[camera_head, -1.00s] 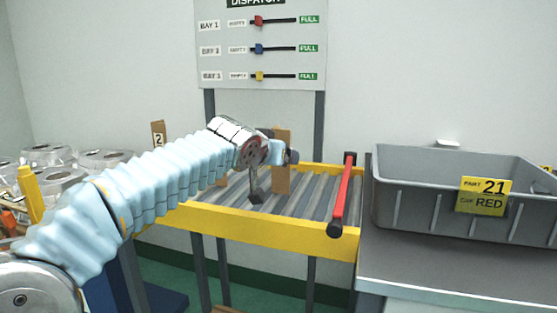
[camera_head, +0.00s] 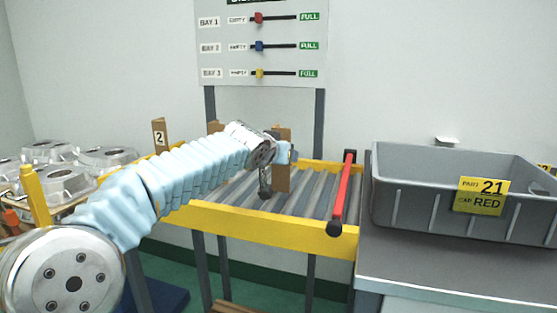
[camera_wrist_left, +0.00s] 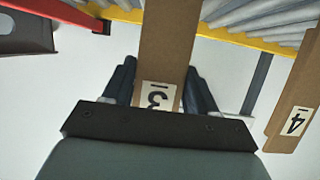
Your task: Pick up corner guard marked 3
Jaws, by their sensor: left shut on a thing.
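The corner guard marked 3 (camera_wrist_left: 168,40) is a long brown cardboard strip with a white label near its end. In the left wrist view it lies between the two dark fingers of my left gripper (camera_wrist_left: 160,85), which is shut on it. In the head view the guard (camera_head: 282,178) stands upright over the roller conveyor, and my left gripper (camera_head: 283,152) is at its upper part. The arm hides part of the conveyor behind it. My right gripper is not in view.
The yellow-framed roller conveyor (camera_head: 262,228) has a red bar (camera_head: 342,190) at its right end. A grey bin (camera_head: 420,200) stands on the right counter. Guard 4 (camera_wrist_left: 291,95) is beside guard 3; guard 2 (camera_head: 159,134) stands left. Castings (camera_head: 65,180) lie at far left.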

